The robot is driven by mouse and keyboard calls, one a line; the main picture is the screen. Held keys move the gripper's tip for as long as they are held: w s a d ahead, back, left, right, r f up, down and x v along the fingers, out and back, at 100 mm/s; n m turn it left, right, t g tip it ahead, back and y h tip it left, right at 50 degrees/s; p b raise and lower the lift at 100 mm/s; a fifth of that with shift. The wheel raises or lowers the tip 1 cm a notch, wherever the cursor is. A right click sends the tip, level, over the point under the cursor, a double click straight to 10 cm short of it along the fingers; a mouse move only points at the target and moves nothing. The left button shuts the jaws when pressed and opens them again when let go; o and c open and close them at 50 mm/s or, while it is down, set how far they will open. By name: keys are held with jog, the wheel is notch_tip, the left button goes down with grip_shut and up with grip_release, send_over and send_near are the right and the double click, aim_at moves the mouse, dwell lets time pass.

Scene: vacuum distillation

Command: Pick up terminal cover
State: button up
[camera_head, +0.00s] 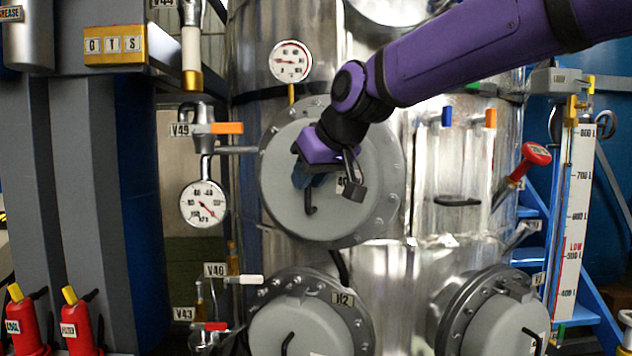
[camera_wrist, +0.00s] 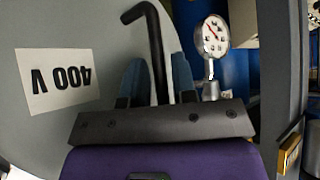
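The terminal cover (camera_head: 377,170) is a round grey lid on a bolted flange on the large metal vessel, in the middle of the head view. In the wrist view the grey cover (camera_wrist: 60,35) fills the left, with a "400 V" label. Its black bent handle (camera_head: 310,200) sticks out, and it also shows in the wrist view (camera_wrist: 157,50). My gripper (camera_head: 308,178) is at the cover, in front of its upper left part. In the wrist view the blue fingers (camera_wrist: 157,80) stand apart with the handle between them, with narrow gaps visible.
Gauges (camera_head: 291,62) and (camera_head: 204,203) sit above and left of the cover; one gauge (camera_wrist: 213,36) shows in the wrist view. Two more grey covers, one marked H2 (camera_head: 300,328) and one at lower right (camera_head: 500,325), are below. A red-handled valve (camera_head: 536,153) juts out right.

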jog(key=shift+w+a+f, duration=0.2)
jog(key=shift+f, duration=0.05)
grip_shut()
jog(key=shift+r, duration=0.1)
jog(key=shift+r, duration=1.5)
jog(key=s+d+r, duration=0.1)
jog(key=s+d, duration=0.1)
jog(key=s, duration=0.5)
jog(key=s+d+r, duration=0.1)
jog(key=s+d, duration=0.1)
jog(key=s, duration=0.6)
jog(key=shift+s, duration=0.3)
